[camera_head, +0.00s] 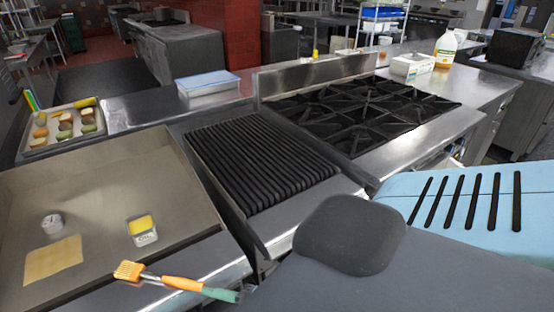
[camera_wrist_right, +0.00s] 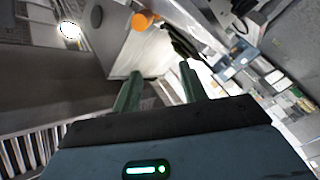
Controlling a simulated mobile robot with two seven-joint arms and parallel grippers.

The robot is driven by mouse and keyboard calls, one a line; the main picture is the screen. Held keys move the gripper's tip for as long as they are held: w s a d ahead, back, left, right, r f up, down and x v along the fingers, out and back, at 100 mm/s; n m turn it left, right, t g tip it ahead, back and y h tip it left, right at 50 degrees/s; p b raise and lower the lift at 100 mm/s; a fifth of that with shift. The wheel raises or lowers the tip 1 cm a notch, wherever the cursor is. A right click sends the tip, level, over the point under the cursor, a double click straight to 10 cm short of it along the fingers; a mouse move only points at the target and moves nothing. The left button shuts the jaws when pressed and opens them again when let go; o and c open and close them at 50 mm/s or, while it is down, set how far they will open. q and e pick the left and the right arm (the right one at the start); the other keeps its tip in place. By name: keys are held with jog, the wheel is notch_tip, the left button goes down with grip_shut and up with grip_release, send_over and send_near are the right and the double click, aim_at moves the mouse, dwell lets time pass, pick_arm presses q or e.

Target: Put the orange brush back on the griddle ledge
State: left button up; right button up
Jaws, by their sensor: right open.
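The orange brush (camera_head: 182,283) is at the front of the griddle, over its steel ledge (camera_head: 222,262). A green fingertip of my right gripper (camera_head: 222,295) shows at the handle's right end; my forearm hides the rest. In the right wrist view the two green fingers (camera_wrist_right: 158,90) stand apart with nothing visible between them. An orange round end, likely the brush (camera_wrist_right: 145,20), shows beyond the fingertips. My left gripper is out of view.
On the griddle plate (camera_head: 100,185) are a square yellow slice (camera_head: 53,259), a small cup (camera_head: 51,223) and a yellow-topped container (camera_head: 142,230). A tray of food (camera_head: 62,130) stands behind it. A ribbed grill (camera_head: 258,160) and a burner range (camera_head: 362,112) are to the right.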

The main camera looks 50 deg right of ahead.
jog(key=s+d+f+m+g+h, duration=0.1)
jog(key=s+f+m+g+h, duration=0.2)
jog(key=s+f+m, duration=0.3)
jog(key=s+d+f+m+g+h, duration=0.2)
jog(key=s+f+m, duration=0.4)
jog(key=f, duration=0.8)
jog(key=shift+s+f+m+g+h, duration=0.4)
jog(key=shift+s+g+h, duration=0.2)
jog(key=shift+s+g, duration=0.5)
jog(key=shift+w, duration=0.1)
